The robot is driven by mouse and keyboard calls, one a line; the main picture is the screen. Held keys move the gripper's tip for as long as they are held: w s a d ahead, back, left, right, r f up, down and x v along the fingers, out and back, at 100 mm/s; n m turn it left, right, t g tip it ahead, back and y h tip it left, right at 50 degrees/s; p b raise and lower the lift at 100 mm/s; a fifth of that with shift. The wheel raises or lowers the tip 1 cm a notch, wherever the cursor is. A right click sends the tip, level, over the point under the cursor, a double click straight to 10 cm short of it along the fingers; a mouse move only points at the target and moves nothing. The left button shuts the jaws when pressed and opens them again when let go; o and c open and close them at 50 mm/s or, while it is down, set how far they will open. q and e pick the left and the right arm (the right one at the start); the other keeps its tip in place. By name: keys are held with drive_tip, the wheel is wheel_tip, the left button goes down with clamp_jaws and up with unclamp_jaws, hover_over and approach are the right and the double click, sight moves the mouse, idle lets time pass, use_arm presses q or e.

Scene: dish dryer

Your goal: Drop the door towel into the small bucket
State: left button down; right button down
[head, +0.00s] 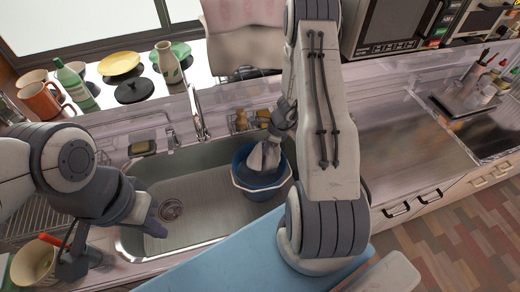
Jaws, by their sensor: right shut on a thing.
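The blue bucket (238,180) with a white rim stands in the right part of the sink. My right gripper (277,137) is above the bucket, partly hidden by its own arm. It is shut on a pale grey-white cloth, which looks like the towel (266,158). The towel hangs down over the bucket's opening; I cannot tell whether its lower end touches the inside. My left gripper (152,226) is over the sink's front left, apart from the bucket. Its fingers are small and dark, and their opening is unclear.
The sink basin (200,210) is otherwise mostly clear. The tap (198,115) rises behind it. Mugs, plates and bottles crowd the back left ledge. A pot (33,262) stands at the front left. The counter (400,140) at right is bare. A microwave (390,25) stands behind.

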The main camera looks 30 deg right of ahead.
wheel_tip(320, 180, down, 6)
drive_tip(key=b, duration=0.4)
drive_tip(key=shift+d, duration=0.1)
unclamp_jaws()
wheel_tip(320, 180, up, 6)
drive_tip(key=g+h+p, duration=0.1)
drive_tip(key=p, duration=1)
drive_tip(key=shift+s+d+h, duration=0.4)
drive_tip(key=shift+d, duration=0.05)
idle(0.5)
